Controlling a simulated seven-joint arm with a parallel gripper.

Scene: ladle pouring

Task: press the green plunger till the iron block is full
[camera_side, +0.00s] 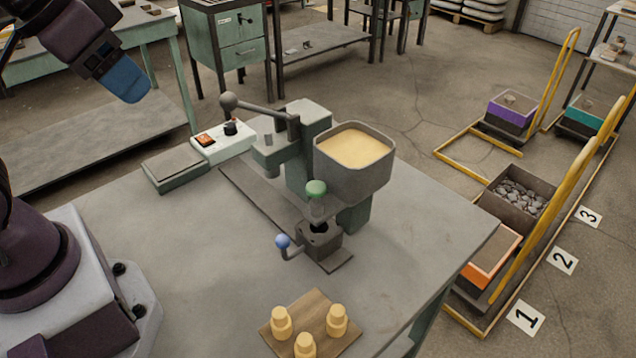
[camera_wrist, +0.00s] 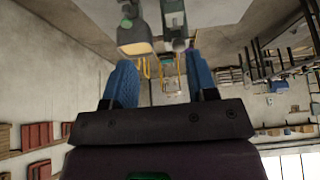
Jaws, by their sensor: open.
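The green plunger (camera_side: 316,188) is a round green knob on a short stem, standing raised above the dark iron block (camera_side: 321,243). The block's top opening looks dark; its fill level cannot be told. A blue-knobbed handle (camera_side: 283,241) sticks out from the block's left side. My gripper (camera_side: 126,82) is up at the top left in the side view, well away from the plunger. In the wrist view my gripper (camera_wrist: 159,62) shows two blue fingers spread apart with nothing held. The green knob (camera_wrist: 127,24) shows small at the top there.
A hopper (camera_side: 379,187) of pale yellow material sits behind the plunger, beside a press with a dark lever (camera_side: 262,110). A wooden board (camera_side: 284,339) with three yellow pieces lies at the front. A control box (camera_side: 222,141) stands back left. The left bench top is mostly clear.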

